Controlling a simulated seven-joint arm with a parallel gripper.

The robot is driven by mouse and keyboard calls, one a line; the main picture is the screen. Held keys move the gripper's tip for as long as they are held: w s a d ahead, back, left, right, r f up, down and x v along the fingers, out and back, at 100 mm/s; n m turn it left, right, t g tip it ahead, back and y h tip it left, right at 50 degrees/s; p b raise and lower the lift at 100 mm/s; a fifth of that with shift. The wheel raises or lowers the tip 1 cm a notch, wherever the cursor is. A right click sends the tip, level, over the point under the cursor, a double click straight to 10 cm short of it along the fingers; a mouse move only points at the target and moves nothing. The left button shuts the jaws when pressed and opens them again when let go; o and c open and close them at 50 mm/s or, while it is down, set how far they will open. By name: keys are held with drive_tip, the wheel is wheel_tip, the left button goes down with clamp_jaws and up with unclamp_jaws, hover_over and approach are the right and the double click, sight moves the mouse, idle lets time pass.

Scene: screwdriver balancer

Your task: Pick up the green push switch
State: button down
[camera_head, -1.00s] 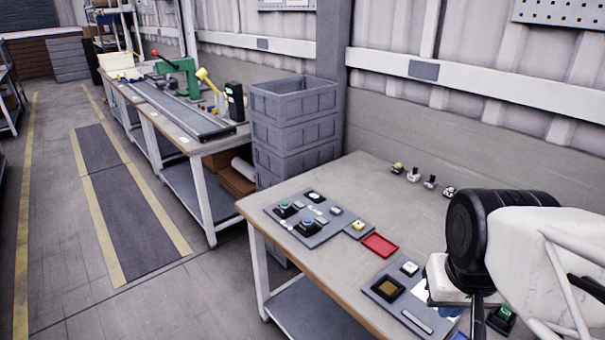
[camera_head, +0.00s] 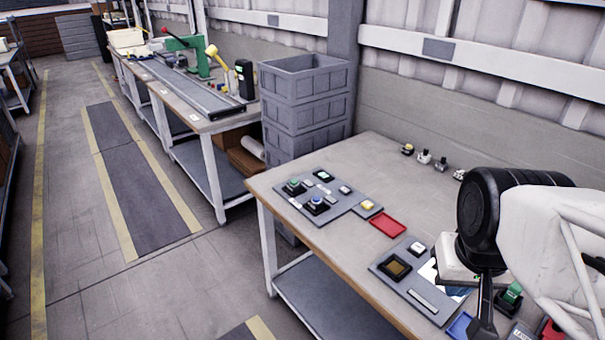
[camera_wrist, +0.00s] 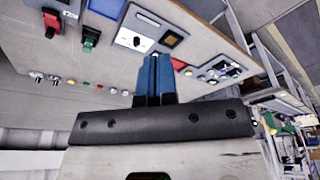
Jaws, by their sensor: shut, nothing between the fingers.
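A green switch on a dark base (camera_head: 512,294) stands on the table near the front right, just right of my gripper in the head view. It also shows in the wrist view (camera_wrist: 91,38), beside a red switch (camera_wrist: 50,22). Another green button (camera_head: 293,187) sits on a grey board at the table's far left; I cannot tell for certain which one is the task's push switch. My gripper's blue fingers (camera_wrist: 154,62) are together and empty in the wrist view. They are apart from the green switch. In the head view the fingertips are hard to make out.
A grey board (camera_head: 386,268) with a yellowish-brown square lies left of my gripper. A red tray (camera_head: 388,226) lies behind it. Small switches (camera_head: 424,157) stand in a row along the table's back. Grey crates (camera_head: 305,105) are stacked beside the table.

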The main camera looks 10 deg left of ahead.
drive_tip(key=shift+c, duration=0.9)
unclamp_jaws()
